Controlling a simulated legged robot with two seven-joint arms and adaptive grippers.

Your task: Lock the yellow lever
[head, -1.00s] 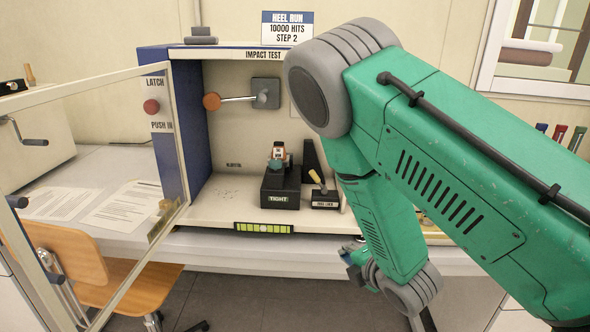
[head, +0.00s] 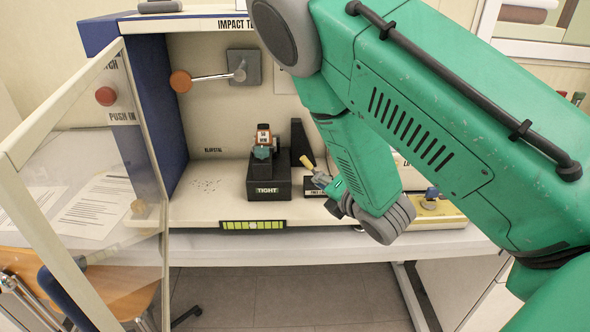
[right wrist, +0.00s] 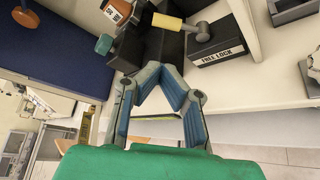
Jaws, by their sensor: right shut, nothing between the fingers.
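The yellow lever (head: 307,161) stands on a small black block (head: 313,193) inside the impact test cabinet. Its handle leans left, toward the FREE side of the label. In the right wrist view the yellow handle (right wrist: 168,22) joins a grey pivot on the block marked FREE LOCK (right wrist: 219,52). My right gripper (head: 322,178) is at the lever's right, close in front of the block. In the right wrist view its fingertips (right wrist: 166,72) are together and empty, below the handle; I see a gap to it. My left gripper is not in view.
A black stand (head: 268,193) marked TIGHT holds an orange and teal piece left of the lever. A hammer with an orange head (head: 180,81) is on the back wall. The open glass door (head: 150,210) stands at left. The cabinet floor's left side is mostly clear.

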